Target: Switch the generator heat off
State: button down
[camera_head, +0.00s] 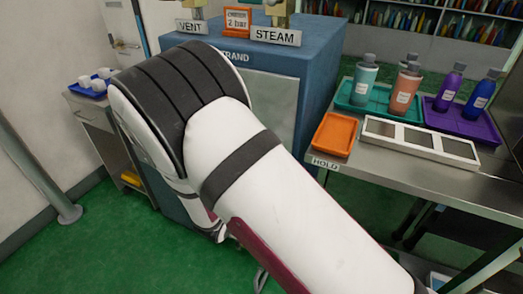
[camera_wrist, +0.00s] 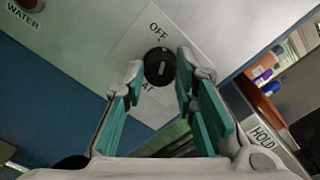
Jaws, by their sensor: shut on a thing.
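In the wrist view a round black knob (camera_wrist: 159,62) sits on a pale label plate (camera_wrist: 122,48) on the generator's face. OFF is printed above the knob; below it only "AT" shows, the rest hidden by my finger. A light bar marks the knob's face; which end is its pointer I cannot tell. My gripper (camera_wrist: 160,76) has its fingertips on either side of the knob and is shut on it. In the head view the blue generator (camera_head: 325,48) stands behind my arm, which hides the knob and gripper.
VENT and STEAM (camera_head: 276,36) signs top the generator. Right of it, a steel bench (camera_head: 440,188) holds an orange tray (camera_head: 334,134), bottles and a HOLD sign.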

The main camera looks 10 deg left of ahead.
jog(key=shift+n+p, duration=0.85)
jog(key=shift+n, duration=0.75)
jog(key=c, duration=1.3)
grip_release()
jog(key=shift+s, duration=0.1)
jog(key=v, duration=1.2)
